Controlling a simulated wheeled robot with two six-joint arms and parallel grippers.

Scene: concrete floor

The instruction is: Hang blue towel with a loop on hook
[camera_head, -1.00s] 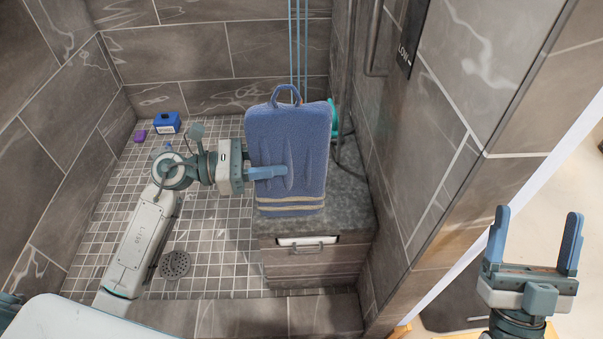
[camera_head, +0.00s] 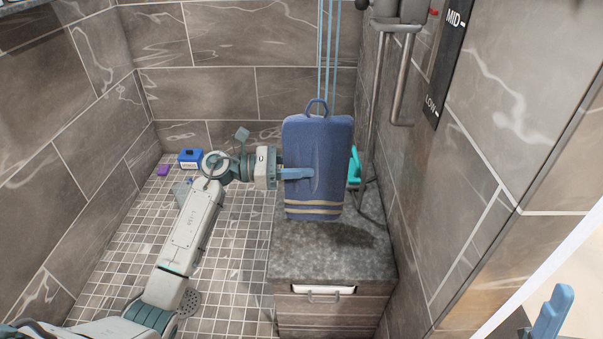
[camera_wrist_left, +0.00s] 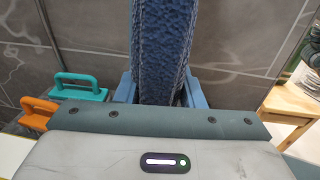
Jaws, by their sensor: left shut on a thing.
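The blue towel (camera_head: 318,150) hangs upright in the head view, with tan stripes near its lower edge and a small loop (camera_head: 317,106) standing up from its top. My left gripper (camera_head: 298,173) is shut on the towel from the left side, at about mid-height. In the left wrist view the towel (camera_wrist_left: 160,45) runs up between the two blue fingers of this gripper (camera_wrist_left: 160,92). The towel is above the grey stone bench. My right gripper (camera_head: 550,315) shows only a blue finger at the bottom right corner; the rest is cut off. I cannot make out a hook.
The stone bench (camera_head: 325,255) has a drawer front below. Thin blue vertical lines (camera_head: 328,50) rise behind the towel. A metal rail (camera_head: 403,85) and hose are on the right wall. A blue box (camera_head: 190,158) and purple object (camera_head: 163,170) lie on the tiled floor. A teal thing (camera_head: 354,165) is partly hidden.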

